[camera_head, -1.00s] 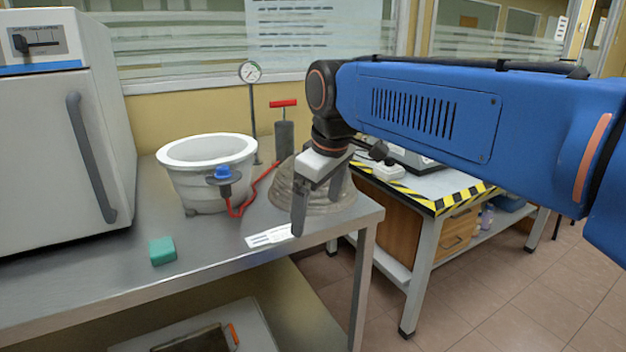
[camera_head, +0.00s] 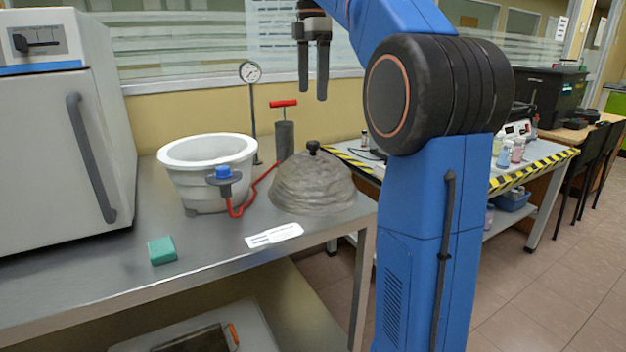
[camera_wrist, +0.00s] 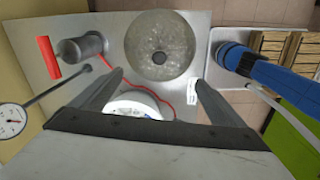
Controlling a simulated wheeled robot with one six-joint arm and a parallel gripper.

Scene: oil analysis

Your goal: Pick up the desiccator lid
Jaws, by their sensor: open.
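The desiccator lid (camera_head: 312,186) is a grey, rough dome with a black knob on top. It rests on the steel table near its right end. In the wrist view the lid (camera_wrist: 160,47) shows from above as a round disc with the dark knob at its middle. My gripper (camera_head: 313,95) is open and empty, its fingers pointing down, high above the table and above the lid. In the wrist view the gripper (camera_wrist: 158,78) has its two fingers spread apart, with the lid beyond their tips.
The white desiccator bowl (camera_head: 208,150) stands open left of the lid. A blue-topped valve (camera_head: 223,175), red hose, red-handled pump (camera_head: 284,130) and gauge (camera_head: 250,72) stand near. A green block (camera_head: 161,250) and a paper label (camera_head: 274,235) lie in front. A white oven (camera_head: 60,130) fills the left.

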